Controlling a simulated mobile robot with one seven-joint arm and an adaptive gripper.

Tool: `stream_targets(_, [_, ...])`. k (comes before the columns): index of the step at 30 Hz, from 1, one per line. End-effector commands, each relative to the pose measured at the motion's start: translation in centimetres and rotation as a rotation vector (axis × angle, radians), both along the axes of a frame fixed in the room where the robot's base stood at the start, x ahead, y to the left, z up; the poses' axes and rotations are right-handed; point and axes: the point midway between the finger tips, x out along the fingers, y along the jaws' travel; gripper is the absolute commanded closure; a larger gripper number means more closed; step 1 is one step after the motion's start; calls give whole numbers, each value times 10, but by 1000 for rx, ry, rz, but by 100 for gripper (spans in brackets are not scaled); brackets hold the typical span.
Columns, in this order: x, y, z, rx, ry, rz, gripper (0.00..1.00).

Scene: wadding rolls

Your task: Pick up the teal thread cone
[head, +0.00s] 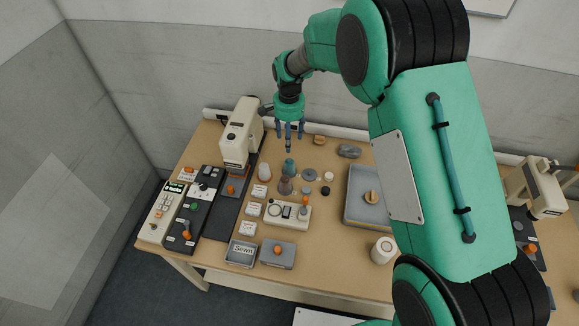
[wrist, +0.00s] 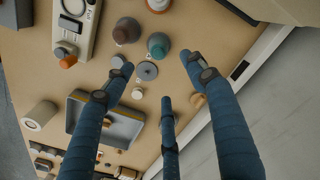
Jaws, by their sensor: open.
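The teal thread cone (head: 289,168) stands upright on the table in the head view, just behind a brownish-mauve cone (head: 285,187). The teal cone also shows in the wrist view (wrist: 158,46), seen from above, at the upper middle. My gripper (head: 289,138) has three blue fingers pointing down. It is open and empty, above the far side of the table. In the wrist view my gripper (wrist: 158,75) has its fingers spread, with the teal cone beyond the tips, between the two longer fingers. The fingers appear apart from the cone.
A white cone (head: 264,172) and a cream sewing machine (head: 240,135) stand left of the teal cone. A flat grey disc (head: 309,174) lies close to its right. A cream control box (head: 288,213) is nearer. A grey tray (head: 358,213) lies farther right. A wall runs behind the table.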

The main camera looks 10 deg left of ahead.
Motion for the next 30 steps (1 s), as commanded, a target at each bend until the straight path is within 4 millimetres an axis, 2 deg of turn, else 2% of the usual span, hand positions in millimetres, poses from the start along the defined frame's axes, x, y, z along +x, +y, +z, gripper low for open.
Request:
stream_targets(18, [-1, -1, -78, -1, 2, 0, 44])
stream_targets(30, [0, 0, -83, 0, 0, 0, 44])
